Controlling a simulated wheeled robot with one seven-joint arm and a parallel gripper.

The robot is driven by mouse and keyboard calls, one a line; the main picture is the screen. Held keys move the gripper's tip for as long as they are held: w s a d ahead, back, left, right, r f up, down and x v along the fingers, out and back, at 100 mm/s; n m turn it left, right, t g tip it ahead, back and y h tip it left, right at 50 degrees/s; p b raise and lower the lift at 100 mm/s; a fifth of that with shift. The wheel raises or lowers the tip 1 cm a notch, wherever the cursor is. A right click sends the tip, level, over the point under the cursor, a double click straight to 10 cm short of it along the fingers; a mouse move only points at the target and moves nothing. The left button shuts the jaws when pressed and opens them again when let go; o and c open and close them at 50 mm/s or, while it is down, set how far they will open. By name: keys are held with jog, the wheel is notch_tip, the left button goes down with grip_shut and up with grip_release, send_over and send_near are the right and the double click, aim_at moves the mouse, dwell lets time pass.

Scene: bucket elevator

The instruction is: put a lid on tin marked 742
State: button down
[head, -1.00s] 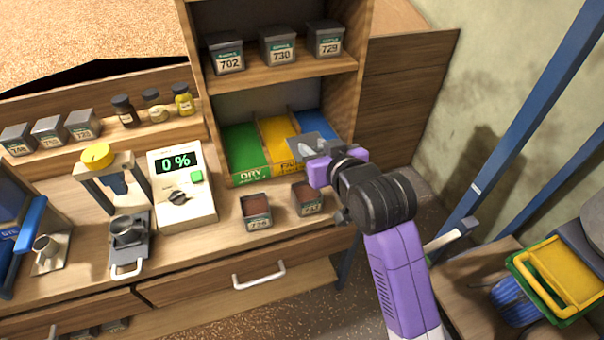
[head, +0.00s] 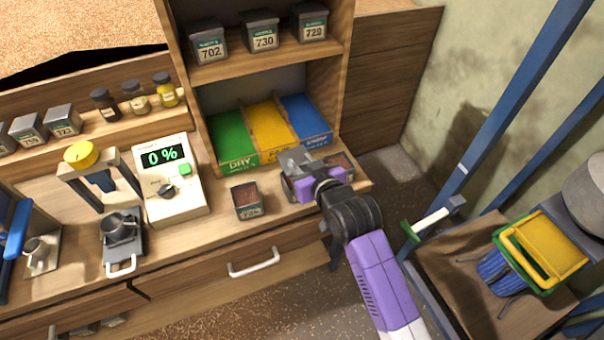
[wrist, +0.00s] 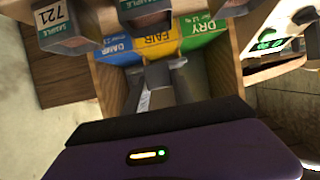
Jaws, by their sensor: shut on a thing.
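My gripper (head: 303,176) is shut on a grey lid (head: 296,160), at the front right of the counter. Below and around it I see the side of a small grey tin (head: 289,187), mostly hidden by the gripper; whether the lid touches it I cannot tell. Another open tin of brown stuff (head: 247,200) stands to the left, its label too small to read surely. A brown-filled tin (head: 343,162) shows partly behind my gripper to the right. I cannot make out 742 on any tin. In the wrist view the grey fingers (wrist: 160,88) point toward the bins.
Green, yellow and blue bins (head: 268,130) stand right behind the gripper, under a shelf with tins 702 (head: 209,42), 730 (head: 262,32) and 729 (head: 310,23). A meter reading 0 % (head: 170,180) is to the left. Some counter left of the open tin is clear.

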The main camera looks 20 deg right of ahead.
jog(key=shift+f, duration=2.3)
jog(key=shift+f, duration=0.45)
jog(key=shift+f+b, duration=0.2)
jog(key=shift+b, duration=0.15)
jog(key=c, duration=1.1)
grip_release()
jog(key=shift+o, duration=0.2)
jog(key=shift+r, duration=0.1)
